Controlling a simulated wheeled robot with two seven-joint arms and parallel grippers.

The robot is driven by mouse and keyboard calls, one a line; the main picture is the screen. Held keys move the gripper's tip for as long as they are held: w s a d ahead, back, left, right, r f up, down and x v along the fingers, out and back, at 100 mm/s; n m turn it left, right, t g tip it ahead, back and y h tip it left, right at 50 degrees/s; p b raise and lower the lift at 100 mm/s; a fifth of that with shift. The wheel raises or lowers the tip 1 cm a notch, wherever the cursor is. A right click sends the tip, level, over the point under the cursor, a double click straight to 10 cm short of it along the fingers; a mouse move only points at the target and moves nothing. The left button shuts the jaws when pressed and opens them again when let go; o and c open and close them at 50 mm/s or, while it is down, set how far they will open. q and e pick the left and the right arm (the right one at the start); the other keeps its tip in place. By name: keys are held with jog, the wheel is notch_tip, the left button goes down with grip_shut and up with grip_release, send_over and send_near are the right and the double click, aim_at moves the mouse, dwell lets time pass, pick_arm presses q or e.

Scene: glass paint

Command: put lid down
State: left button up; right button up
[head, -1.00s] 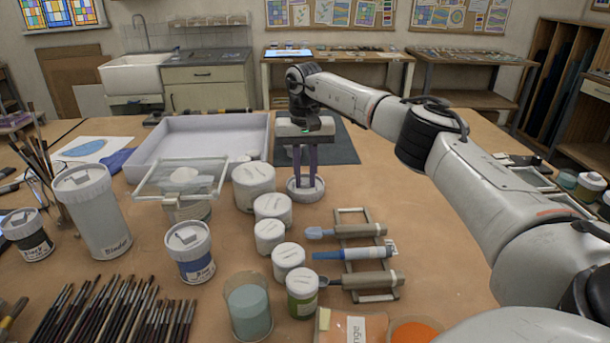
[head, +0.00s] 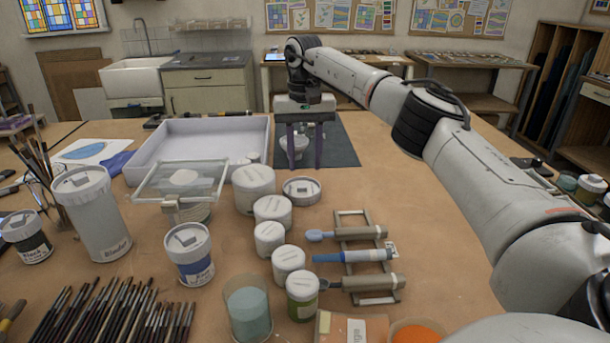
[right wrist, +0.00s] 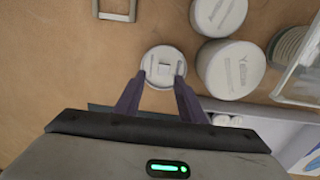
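A round pale lid (head: 301,187) lies flat on the table, just in front of the dark mat and right of the white jars. In the right wrist view the lid (right wrist: 163,66) shows a small square tab on its top and appears between and beyond my fingertips. My right gripper (head: 305,163) is open and empty, with its two purple fingers pointing down, above and behind the lid. It does not appear to touch the lid. My left gripper is not in view.
White lidded jars (head: 254,187) stand close left of the lid. A rack with tools (head: 352,218) lies to its right front. A glass plate (head: 190,180) and a white tray (head: 151,174) are left. The dark mat (head: 343,153) holds small items. Table space at right is clear.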

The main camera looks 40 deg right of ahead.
notch_tip(320, 180, up, 6)
jog(key=shift+r, duration=0.15)
dwell(0.6)
